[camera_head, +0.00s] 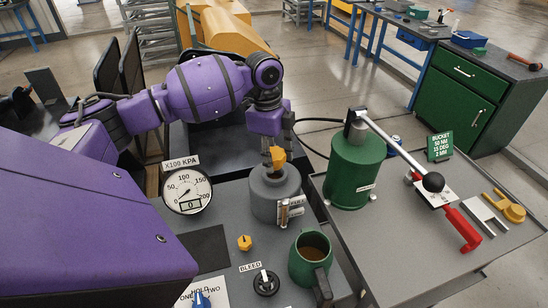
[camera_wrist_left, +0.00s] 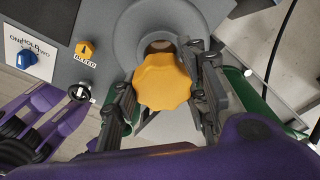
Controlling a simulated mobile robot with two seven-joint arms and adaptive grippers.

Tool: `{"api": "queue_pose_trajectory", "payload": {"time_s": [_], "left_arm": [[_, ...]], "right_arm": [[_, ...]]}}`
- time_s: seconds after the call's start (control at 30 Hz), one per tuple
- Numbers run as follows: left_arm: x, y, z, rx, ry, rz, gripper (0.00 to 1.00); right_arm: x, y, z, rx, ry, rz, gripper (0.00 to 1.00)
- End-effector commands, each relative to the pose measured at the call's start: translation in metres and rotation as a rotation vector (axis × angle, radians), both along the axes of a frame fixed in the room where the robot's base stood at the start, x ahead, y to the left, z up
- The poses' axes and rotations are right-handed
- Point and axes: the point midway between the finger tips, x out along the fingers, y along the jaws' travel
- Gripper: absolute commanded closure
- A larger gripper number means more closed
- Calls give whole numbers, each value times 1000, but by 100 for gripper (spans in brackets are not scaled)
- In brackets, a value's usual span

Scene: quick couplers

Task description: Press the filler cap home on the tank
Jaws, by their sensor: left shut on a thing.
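The filler cap (camera_head: 278,158) is orange-yellow with a scalloped rim. My left gripper (camera_head: 270,151) comes down from above and is shut on the cap. In the left wrist view the cap (camera_wrist_left: 162,82) sits between the two fingers of my left gripper (camera_wrist_left: 163,90). The grey round tank (camera_head: 270,197) stands below it on the bench. In the left wrist view, part of an opening on the tank (camera_wrist_left: 128,28) shows beyond the cap's edge. I cannot tell whether the cap touches the tank's neck. My right gripper is not in view.
A pressure gauge (camera_head: 187,190) stands left of the tank. In front are a small yellow knob (camera_head: 244,242), a black bleed valve (camera_head: 265,283) and a green mug (camera_head: 311,259). A green cylinder (camera_head: 357,170) with a long lever stands to the right.

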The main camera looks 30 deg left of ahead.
Motion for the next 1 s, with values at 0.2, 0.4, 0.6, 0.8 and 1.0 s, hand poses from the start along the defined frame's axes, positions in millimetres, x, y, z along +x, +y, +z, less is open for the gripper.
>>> {"api": "queue_pose_trajectory", "payload": {"time_s": [0.2,0.4,0.6,0.8,1.0], "left_arm": [[2,0,43,3,-9,-4,79],[1,0,39,3,0,-4,79],[1,0,36,4,0,-5,79],[0,0,19,4,3,-5,79],[0,0,-2,4,3,-5,79]], "right_arm": [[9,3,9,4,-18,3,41],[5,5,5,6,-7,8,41],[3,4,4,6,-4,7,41],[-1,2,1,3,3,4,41],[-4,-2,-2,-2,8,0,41]]}}
